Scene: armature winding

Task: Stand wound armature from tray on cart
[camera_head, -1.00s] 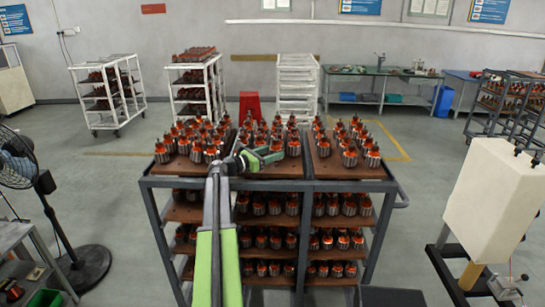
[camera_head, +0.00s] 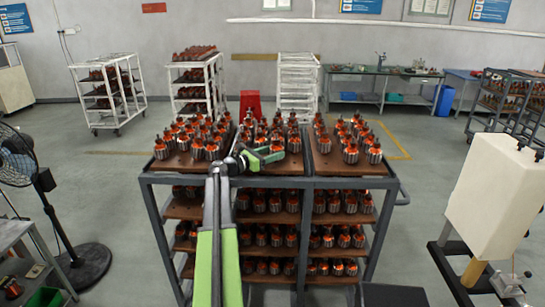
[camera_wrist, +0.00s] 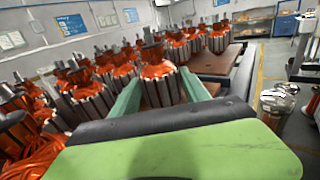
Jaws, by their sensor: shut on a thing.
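A wound armature (camera_wrist: 158,72) with orange windings and a grey slotted core stands between my two green fingers in the wrist view. My gripper (camera_wrist: 164,95) is shut on it, low on the core. In the head view my gripper (camera_head: 268,156) is over the front edge of the cart's top level, at the middle section. The cart (camera_head: 308,184) has a dark frame and brown boards, and its levels carry rows of similar upright armatures. Whether the held armature touches the board is hard to tell. A green tray (camera_head: 42,298) shows partly at the lower left.
Other armatures (camera_wrist: 90,95) stand close on the left of the held one. Bare board (camera_head: 325,173) shows at the front of the right section. A black fan (camera_head: 78,262) stands left of the cart, and a cream box (camera_head: 490,198) on a stand is at right.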

